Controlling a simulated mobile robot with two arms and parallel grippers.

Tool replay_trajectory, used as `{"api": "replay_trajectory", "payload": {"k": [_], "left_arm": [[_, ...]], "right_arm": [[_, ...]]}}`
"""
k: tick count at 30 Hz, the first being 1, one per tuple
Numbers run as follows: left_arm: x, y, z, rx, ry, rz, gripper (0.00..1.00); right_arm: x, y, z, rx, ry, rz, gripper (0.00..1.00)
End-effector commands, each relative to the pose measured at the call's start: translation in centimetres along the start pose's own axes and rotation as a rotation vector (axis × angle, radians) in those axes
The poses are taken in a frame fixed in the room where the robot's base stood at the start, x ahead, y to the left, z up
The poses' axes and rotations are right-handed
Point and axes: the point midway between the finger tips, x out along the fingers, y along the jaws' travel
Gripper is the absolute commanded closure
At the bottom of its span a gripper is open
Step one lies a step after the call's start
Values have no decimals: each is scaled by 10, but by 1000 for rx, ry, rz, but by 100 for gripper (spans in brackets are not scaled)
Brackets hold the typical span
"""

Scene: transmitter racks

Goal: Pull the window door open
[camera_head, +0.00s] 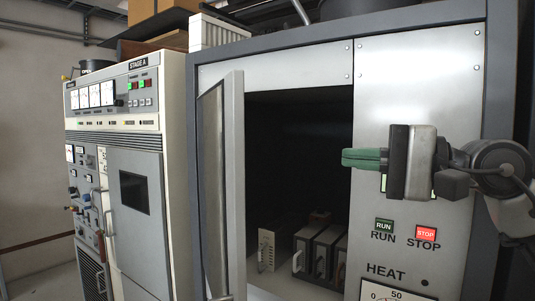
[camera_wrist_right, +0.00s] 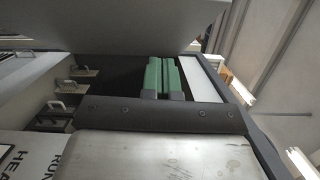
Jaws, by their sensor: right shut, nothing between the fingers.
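The window door (camera_head: 234,190) stands swung open at the left side of the grey cabinet (camera_head: 270,44). It shows nearly edge-on in the head view, with its window pane narrow on the left. Behind it the dark interior is exposed. In the right wrist view a pale slab across the top, likely the door (camera_wrist_right: 120,18), lies apart from my fingers. My right gripper (camera_head: 346,158), with green fingers, is shut and empty in front of the opening's right edge. Its fingers (camera_wrist_right: 165,78) also show in the right wrist view. My left gripper is not in view.
Several grey modules with handles (camera_head: 322,250) stand low inside the cabinet. A control panel (camera_head: 408,90) with a green RUN button (camera_head: 384,225) and a red STOP button (camera_head: 426,233) is right of the opening. A cream rack (camera_head: 120,135) stands at left.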

Motion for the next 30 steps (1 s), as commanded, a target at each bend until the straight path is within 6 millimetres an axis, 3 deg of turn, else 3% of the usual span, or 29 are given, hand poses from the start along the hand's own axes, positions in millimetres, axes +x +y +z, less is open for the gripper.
{"api": "replay_trajectory", "payload": {"k": [7,19,24,30], "left_arm": [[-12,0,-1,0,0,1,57],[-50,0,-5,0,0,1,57],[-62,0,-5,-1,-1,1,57],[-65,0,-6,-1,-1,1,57]], "right_arm": [[19,-5,-1,-32,14,23,100],[102,-5,-1,-28,10,20,100],[118,-3,17,-30,11,20,100],[126,1,25,-29,12,19,100]]}}
